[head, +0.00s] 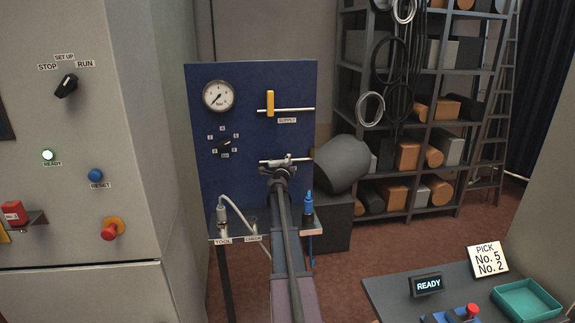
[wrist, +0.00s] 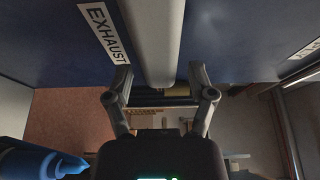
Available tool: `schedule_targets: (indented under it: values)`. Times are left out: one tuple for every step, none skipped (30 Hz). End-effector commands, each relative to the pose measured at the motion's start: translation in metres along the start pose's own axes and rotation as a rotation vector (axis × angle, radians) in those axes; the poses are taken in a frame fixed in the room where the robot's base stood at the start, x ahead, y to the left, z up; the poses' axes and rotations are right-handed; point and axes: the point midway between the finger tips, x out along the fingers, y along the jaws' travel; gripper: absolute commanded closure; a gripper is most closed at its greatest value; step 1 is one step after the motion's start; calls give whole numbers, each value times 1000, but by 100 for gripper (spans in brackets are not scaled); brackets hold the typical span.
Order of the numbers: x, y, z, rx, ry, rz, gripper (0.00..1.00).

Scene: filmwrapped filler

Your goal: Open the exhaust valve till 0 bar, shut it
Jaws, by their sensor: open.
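In the head view a blue panel (head: 250,70) carries a round gauge (head: 218,96); its needle seems to point lower left, and its figures are too small to read. The supply valve's yellow handle (head: 270,103) stands upright across its pipe. Below it a second pale pipe (head: 303,160) runs behind my gripper (head: 284,163), which hides the valve there. In the wrist view the EXHAUST label (wrist: 103,33) is beside a pale grey bar (wrist: 154,35). My gripper (wrist: 159,82) is open, its fingertips on either side of the bar's lower end. I cannot make out the exhaust handle or any contact.
A small shelf with a TOOL label (head: 222,241) and a blue-tipped tool (head: 308,200) sits under the panel. A grey cylinder (head: 342,163) stands close on the right. A cabinet (head: 130,150) is at left, a desk with a green tray (head: 527,300) at lower right.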

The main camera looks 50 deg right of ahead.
Motion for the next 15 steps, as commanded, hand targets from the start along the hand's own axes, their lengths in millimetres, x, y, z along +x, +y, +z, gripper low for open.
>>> schedule_targets:
  values:
    - [-7, 0, 0, 0, 0, 0, 29]
    - [-10, 0, 0, 0, -1, 0, 29]
    - [-15, 0, 0, 0, -1, 0, 29]
    - [-19, 0, 0, 0, -1, 0, 29]
    - [-24, 0, -1, 0, -1, 0, 29]
    - [-30, 0, -1, 0, -1, 1, 29]
    - [-34, 0, -1, 0, -1, 1, 29]
    - [-39, 0, -1, 0, -1, 1, 29]
    - [-46, 0, -1, 0, 0, 1, 29]
    - [-51, 0, -1, 0, 0, 1, 29]
    - [-56, 0, -1, 0, 1, 1, 29]
    - [-63, 0, -1, 0, 1, 1, 29]
    - [-68, 0, -1, 0, 1, 1, 29]
    - [-72, 0, -1, 0, 1, 1, 29]
    - [-78, 0, -1, 0, 0, 1, 29]
